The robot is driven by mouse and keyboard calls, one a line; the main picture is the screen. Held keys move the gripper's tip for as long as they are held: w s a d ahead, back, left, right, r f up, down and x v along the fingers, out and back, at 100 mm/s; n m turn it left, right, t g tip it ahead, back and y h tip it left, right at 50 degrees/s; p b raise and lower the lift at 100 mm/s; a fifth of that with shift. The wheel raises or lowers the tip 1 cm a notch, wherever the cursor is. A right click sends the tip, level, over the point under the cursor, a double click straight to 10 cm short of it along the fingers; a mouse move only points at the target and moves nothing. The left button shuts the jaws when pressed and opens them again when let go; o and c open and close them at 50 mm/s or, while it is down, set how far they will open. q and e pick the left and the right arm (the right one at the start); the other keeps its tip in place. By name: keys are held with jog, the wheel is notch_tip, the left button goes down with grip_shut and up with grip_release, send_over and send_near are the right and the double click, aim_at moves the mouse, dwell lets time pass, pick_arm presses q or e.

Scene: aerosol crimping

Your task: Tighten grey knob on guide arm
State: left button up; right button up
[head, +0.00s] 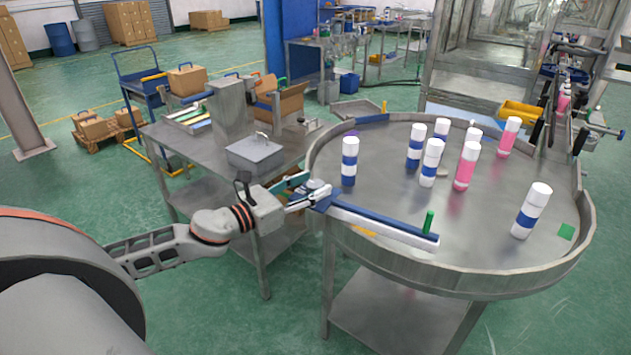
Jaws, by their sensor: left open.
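The guide arm (385,226) is a blue and white bar that reaches over the near left rim of the round table, with a green upright peg (428,222) near its free end. A small grey part, which looks like the grey knob (316,185), sits at the bar's left end. My left gripper (303,196) comes in from the left and is open at this end of the bar, its fingertips close to the grey part. I cannot tell whether they touch it. The fingers partly hide the knob and its mount. My right gripper is out of view.
The round steel table (400,200) has a raised rim and carries several upright white-and-blue and pink cans. A steel side table (180,150) behind my left gripper holds a grey box (254,155) and an open carton (282,103).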

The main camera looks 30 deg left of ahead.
pick_arm(q)
jog(key=shift+w+d+r, duration=0.1)
jog(key=shift+w, duration=0.25)
jog(key=shift+w+d, duration=0.15)
jog(key=shift+w, duration=0.25)
jog(key=c, duration=1.1)
